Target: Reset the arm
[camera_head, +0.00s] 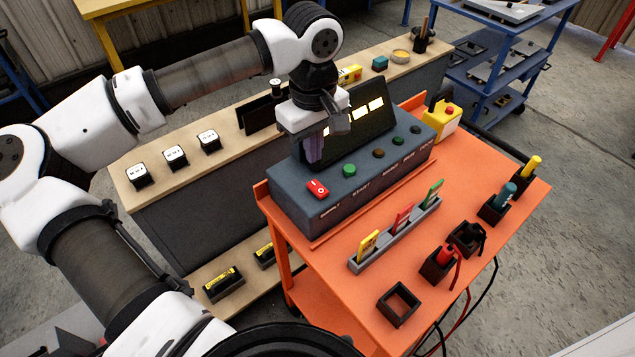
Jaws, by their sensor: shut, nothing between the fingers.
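My arm reaches in from the left, and my gripper (314,158) points down over the left end of a dark grey control console (290,200). The gripper is shut with nothing seen in it. It is above or just behind the console's top, near the red switch (318,189) and the green button (349,170); I cannot tell if it touches. The wrist hides part of the console's dark screen (360,125), which shows several lit pale yellow blocks.
The console stands on an orange cart (340,295) with a card rack (395,236), several black holders and an empty square holder (399,305). A yellow box (442,122) stands behind. A wooden bench (165,195) with white-topped blocks lies behind the arm.

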